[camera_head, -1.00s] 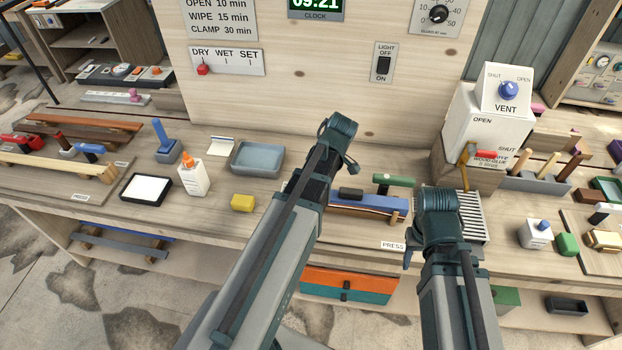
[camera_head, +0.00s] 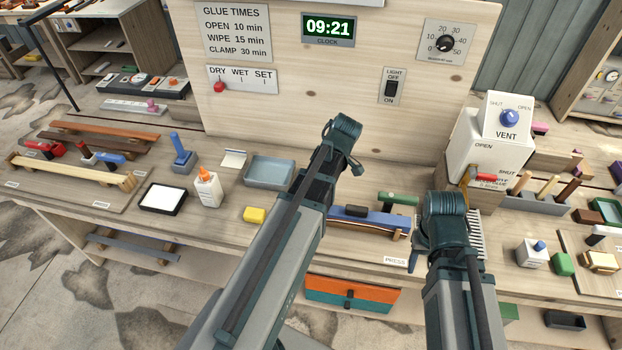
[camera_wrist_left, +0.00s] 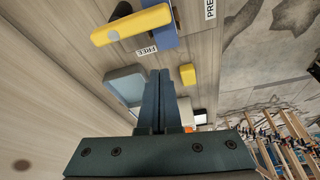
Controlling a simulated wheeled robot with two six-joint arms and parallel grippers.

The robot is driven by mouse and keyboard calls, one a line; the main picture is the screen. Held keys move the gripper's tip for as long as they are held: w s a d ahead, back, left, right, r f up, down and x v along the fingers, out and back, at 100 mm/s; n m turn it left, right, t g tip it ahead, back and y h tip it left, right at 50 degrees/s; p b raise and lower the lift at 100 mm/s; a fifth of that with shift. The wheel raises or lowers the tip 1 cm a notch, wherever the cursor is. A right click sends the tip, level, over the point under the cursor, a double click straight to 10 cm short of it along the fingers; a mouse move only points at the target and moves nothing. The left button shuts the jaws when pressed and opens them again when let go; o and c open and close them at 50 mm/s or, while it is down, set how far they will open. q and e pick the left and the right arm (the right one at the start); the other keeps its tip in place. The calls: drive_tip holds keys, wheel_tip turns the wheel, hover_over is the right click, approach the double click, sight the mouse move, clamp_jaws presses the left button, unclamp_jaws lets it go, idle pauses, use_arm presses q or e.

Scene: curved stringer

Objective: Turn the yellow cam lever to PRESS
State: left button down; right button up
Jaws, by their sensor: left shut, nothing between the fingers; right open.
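The yellow cam lever (camera_wrist_left: 130,25) shows in the left wrist view, lying across a blue block (camera_wrist_left: 165,38). A FREE label (camera_wrist_left: 147,51) is beside the block, and a partly cut-off PRESS label (camera_wrist_left: 209,8) is farther right. In the head view I cannot make out this lever; my left arm covers part of the bench. My left gripper (camera_wrist_left: 160,98) is shut and empty, apart from the lever in the left wrist view. My right gripper (camera_head: 413,259) is open, mostly hidden below its wrist, near a PRESS label (camera_head: 395,262) at the bench's front edge.
A grey tray (camera_head: 270,171) and yellow block (camera_head: 255,215) are left of my left arm. A blue bar with a green handle (camera_head: 398,198) lies between my arms. A vent box (camera_head: 485,150) stands behind my right wrist. An upright board (camera_head: 330,85) closes the back.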

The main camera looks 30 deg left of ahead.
use_arm(q)
drive_tip(key=shift+p+v, duration=0.55)
drive_tip(key=shift+v, duration=0.55)
use_arm(e)
wheel_tip(320, 180, up, 2)
drive_tip(key=shift+r, duration=0.1)
use_arm(q)
drive_tip(key=shift+w, duration=0.1)
